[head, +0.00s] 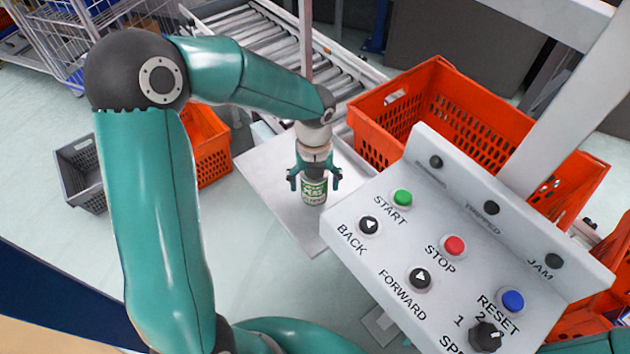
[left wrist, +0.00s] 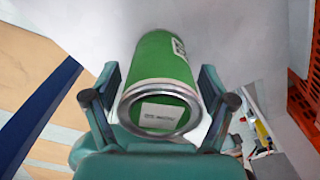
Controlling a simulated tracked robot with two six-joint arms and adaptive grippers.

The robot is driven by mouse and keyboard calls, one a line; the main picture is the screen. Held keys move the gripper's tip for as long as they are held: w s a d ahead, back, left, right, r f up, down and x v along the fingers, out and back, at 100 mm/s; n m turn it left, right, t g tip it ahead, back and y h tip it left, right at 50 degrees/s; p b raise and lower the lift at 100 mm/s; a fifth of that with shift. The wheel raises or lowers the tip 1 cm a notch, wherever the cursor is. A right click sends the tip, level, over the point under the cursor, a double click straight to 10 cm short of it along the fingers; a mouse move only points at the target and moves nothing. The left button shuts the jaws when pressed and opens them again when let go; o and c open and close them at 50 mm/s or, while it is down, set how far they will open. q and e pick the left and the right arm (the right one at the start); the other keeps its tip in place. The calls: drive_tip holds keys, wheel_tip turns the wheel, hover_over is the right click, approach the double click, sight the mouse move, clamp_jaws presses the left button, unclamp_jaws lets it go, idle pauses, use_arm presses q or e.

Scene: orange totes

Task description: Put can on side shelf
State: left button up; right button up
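The green can (head: 314,191) with a white label stands on the pale side shelf (head: 275,180) in the head view. My left gripper (head: 315,178) is over it, with one finger on each side of the can and small gaps between. In the left wrist view, the can (left wrist: 160,85) shows its metal-rimmed end towards me, between the spread fingers of my left gripper (left wrist: 160,100). The fingers look open and apart from the can. My right gripper is not in view.
A control panel (head: 400,235) with buttons stands right of the shelf. Orange totes (head: 440,85) stand behind it, with another orange tote (head: 208,145) left of the shelf. A grey crate (head: 80,170) is on the floor. A roller conveyor (head: 255,45) runs behind.

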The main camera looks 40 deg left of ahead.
use_arm(q)
wheel_tip(320, 180, up, 12)
drive_tip(key=shift+r+p, duration=0.15)
drive_tip(key=shift+p, duration=0.65)
idle(0.4)
